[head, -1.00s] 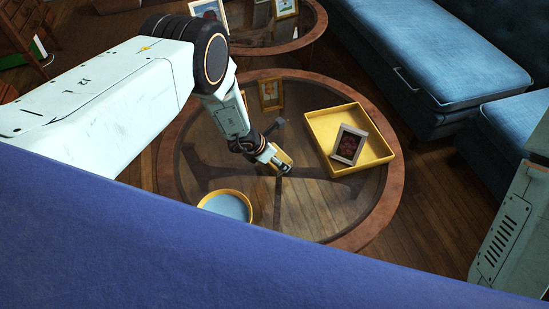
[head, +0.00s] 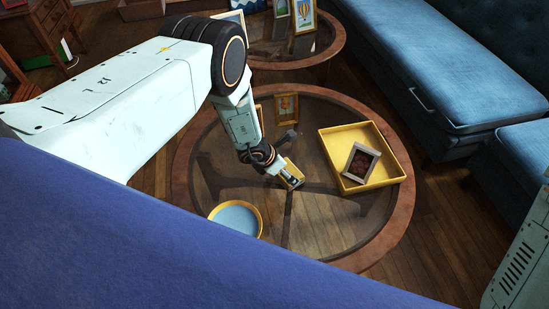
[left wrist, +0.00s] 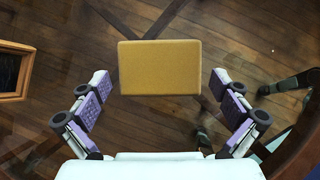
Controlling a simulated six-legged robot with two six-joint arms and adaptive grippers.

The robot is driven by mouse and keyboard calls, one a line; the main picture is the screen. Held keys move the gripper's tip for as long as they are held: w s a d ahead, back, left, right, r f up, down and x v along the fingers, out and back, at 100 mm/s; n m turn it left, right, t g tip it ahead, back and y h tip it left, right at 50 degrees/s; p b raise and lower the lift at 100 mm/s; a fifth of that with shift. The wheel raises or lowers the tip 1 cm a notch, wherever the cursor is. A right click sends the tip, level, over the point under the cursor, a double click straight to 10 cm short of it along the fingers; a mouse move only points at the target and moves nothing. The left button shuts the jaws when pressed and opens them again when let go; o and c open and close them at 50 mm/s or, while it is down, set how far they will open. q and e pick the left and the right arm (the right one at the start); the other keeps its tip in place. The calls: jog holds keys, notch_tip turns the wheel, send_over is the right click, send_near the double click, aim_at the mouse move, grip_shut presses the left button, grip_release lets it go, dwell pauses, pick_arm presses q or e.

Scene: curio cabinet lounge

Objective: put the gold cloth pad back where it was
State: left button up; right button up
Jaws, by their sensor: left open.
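The gold cloth pad (left wrist: 160,67) is a flat rectangle centred in the left wrist view. It lies in front of my left gripper (left wrist: 160,88), whose two purple-padded fingers are spread wide, one toward each side of it. I see a gap between the pad and each finger. In the head view my left gripper (head: 288,180) is low over the round glass coffee table (head: 402,215), with the gold pad (head: 293,168) at its tip, partly hidden by the fingers. Whether the pad touches the glass is hard to tell. My right gripper is out of view.
A yellow square tray (head: 332,140) on the table's right holds a small framed picture (head: 361,162). A round gold-rimmed dish (head: 236,219) with a pale blue inside is at the near left. A gold picture frame (head: 286,108) stands behind. Blue sofas (head: 450,75) border the right.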

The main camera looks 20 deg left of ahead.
pick_arm(q)
jog(key=p+v, duration=0.4)
jog(key=v, duration=0.5)
jog(key=shift+r, duration=0.25)
